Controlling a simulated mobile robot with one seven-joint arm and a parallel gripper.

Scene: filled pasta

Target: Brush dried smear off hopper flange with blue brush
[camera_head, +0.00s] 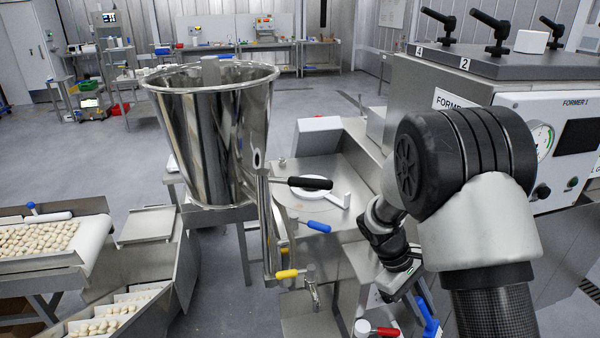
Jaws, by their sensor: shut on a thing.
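The steel hopper (205,135) stands left of centre, a tall shiny cone with a wide rolled rim (150,80) at its top. I cannot make out a dried smear on it, nor tell which edge is the flange. My gripper (416,298) is low, right of centre, beyond my arm's elbow and well to the right of the hopper. It is shut on the blue brush (430,322), whose blue part shows just below it. The jaws are small and partly hidden, and the brush's bristles cannot be made out.
The former machine (465,95) stands at the right. Between it and the hopper are a black lever (303,183), a blue-handled lever (317,226) and a yellow-handled tap (288,274). A red-handled valve (384,331) is near my gripper. A pasta conveyor (88,235) is at left.

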